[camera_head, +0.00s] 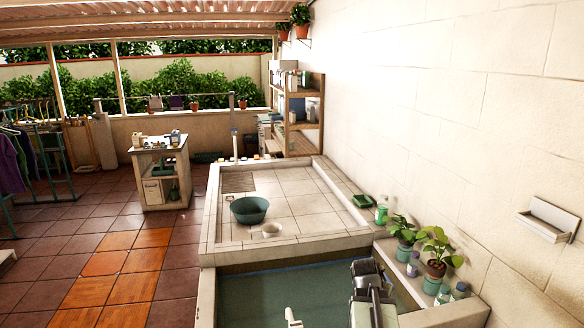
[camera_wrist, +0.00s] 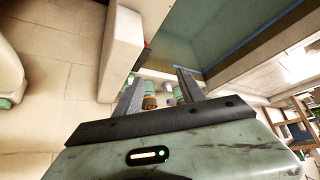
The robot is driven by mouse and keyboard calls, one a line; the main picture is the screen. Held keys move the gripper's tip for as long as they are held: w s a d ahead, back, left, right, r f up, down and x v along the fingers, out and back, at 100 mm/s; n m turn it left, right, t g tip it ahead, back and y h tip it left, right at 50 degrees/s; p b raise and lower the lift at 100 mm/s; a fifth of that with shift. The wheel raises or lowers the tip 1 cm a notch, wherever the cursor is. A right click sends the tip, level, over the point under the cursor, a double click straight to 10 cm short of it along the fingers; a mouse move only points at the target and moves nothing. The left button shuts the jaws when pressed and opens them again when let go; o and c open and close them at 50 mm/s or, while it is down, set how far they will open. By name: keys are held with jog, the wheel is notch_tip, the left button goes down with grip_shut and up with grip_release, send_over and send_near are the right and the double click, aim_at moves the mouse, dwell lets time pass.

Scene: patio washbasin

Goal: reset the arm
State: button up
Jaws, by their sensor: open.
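My gripper (camera_wrist: 162,75) shows in the wrist view with its two dark fingers spread apart. Nothing is held between them. Beyond the gap, small pots and bottles (camera_wrist: 150,102) show at a distance, apart from the fingers. In the head view, dark and grey parts of my arm stand at the bottom, over the water-filled basin (camera_head: 262,290). The fingertips cannot be made out there.
Potted plants (camera_head: 436,269) and bottles line the ledge at the basin's right, close to my arm. A green tub (camera_head: 249,210) and a pale bowl (camera_head: 271,230) sit on the tiled platform (camera_head: 300,205). The wall (camera_head: 480,140) bounds the right. Open floor lies left.

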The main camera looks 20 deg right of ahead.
jog(key=w+a+f+n+y, duration=0.2)
jog(key=w+a+n, duration=0.15)
jog(key=a, duration=1.15)
jog(key=w+a+f+n+y, duration=0.1)
jog(key=w+a+n+y, duration=0.3)
jog(key=a, duration=1)
jog(key=s+a+f+n+g, duration=0.1)
jog(key=s+a+n, duration=0.1)
jog(key=a, duration=0.4)
jog(key=s+a+f+n+g, duration=0.1)
jog(key=s+a+n+g, duration=0.1)
jog(key=a, duration=0.5)
jog(key=shift+s+n, duration=0.45)
jog(key=shift+s, duration=0.8)
